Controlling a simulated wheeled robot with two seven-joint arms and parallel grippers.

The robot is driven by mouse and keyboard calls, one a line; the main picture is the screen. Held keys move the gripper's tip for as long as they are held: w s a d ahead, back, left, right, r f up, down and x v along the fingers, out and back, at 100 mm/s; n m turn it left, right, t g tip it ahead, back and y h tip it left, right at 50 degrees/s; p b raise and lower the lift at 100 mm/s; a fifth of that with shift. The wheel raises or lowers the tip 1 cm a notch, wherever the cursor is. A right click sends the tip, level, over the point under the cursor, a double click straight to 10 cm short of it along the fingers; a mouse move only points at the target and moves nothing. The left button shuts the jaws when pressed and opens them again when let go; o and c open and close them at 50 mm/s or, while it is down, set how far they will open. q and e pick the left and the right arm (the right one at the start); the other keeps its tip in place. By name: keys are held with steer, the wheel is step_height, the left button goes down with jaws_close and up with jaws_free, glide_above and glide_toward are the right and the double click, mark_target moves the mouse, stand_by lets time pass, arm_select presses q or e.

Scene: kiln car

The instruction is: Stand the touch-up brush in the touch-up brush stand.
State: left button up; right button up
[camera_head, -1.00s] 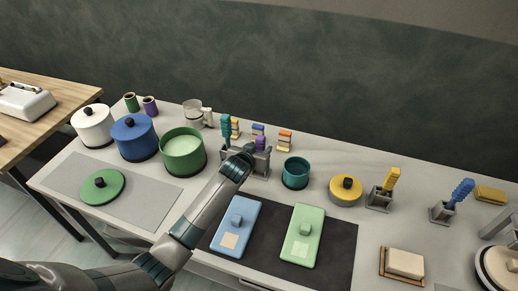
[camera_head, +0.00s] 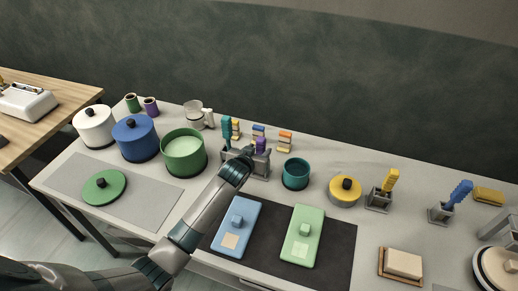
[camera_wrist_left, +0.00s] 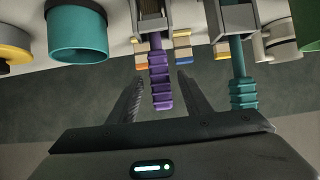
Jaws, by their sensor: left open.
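A purple-handled brush (camera_head: 261,144) stands in a grey stand (camera_head: 262,172) behind the two glaze-coloured slabs; I cannot tell from its looks alone that it is the touch-up brush. In the left wrist view the purple handle (camera_wrist_left: 161,82) points out of its grey holder (camera_wrist_left: 152,22) between my left gripper's fingers. My left gripper (camera_wrist_left: 160,95) is open, with a finger on each side of the handle and visible gaps. In the head view the left gripper (camera_head: 246,157) partly hides the stand. A teal-handled brush (camera_head: 226,130) stands beside it. My right gripper is not in view.
A green pot (camera_head: 184,155) is left of the stand and a teal cup (camera_head: 296,174) right of it. Blue (camera_head: 236,228) and green (camera_head: 302,236) slabs lie in front on a dark mat. Yellow (camera_head: 391,180) and blue (camera_head: 460,192) brushes stand in holders to the right.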

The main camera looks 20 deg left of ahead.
arm_select(q)
steer(key=shift+p+v, duration=1.65)
steer(key=shift+v, duration=1.75)
steer(key=shift+s, duration=0.1)
steer(key=b+v, duration=0.4)
steer(key=v, duration=1.3)
steer(key=shift+b, duration=0.35)
steer(key=shift+s, duration=0.1)
